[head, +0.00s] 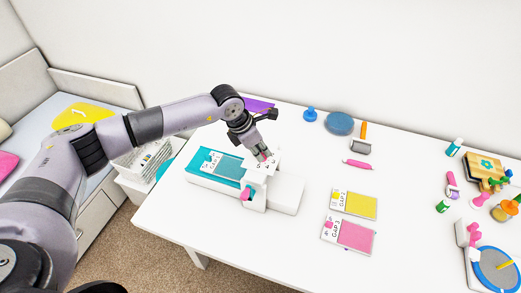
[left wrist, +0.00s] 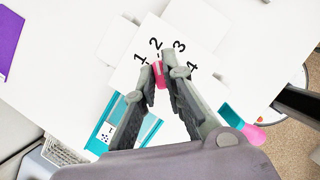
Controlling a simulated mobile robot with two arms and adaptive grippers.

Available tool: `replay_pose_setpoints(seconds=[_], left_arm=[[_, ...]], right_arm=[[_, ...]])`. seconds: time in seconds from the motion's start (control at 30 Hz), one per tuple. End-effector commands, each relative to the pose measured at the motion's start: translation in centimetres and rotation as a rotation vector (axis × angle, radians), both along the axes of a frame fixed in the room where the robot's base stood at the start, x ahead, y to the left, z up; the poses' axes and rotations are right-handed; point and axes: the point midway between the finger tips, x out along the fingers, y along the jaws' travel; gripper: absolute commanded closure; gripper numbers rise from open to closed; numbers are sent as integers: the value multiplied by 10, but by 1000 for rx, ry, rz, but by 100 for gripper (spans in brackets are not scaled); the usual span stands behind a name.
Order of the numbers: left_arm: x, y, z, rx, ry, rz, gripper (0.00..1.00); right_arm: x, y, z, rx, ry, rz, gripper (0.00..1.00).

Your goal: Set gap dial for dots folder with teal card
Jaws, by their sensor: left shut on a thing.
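The gap dial is a pink knob (left wrist: 159,74) on top of a white machine (head: 285,196), with the numbers 1 to 4 printed in an arc around it. The knob points roughly at the 2 in the left wrist view. My left gripper (head: 264,157) is shut on the knob; its fingertips (left wrist: 160,72) cover the knob's sides. A teal card (head: 228,166) with a white label lies on the machine's teal bed (head: 206,181). Dots show on a small label (left wrist: 105,132) in the left wrist view. My right gripper is not in view.
A yellow card (head: 361,206) marked GAP 2 and a pink card (head: 356,234) marked GAP 3 lie right of the machine.

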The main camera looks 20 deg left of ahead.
Motion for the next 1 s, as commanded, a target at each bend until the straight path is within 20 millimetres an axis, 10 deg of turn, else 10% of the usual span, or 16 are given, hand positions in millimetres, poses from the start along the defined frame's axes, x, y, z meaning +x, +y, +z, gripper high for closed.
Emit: replay_pose_setpoints(seconds=[1.0], left_arm=[[-1,-4,-5,-2,-2,571,100]], right_arm=[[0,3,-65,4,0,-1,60]])
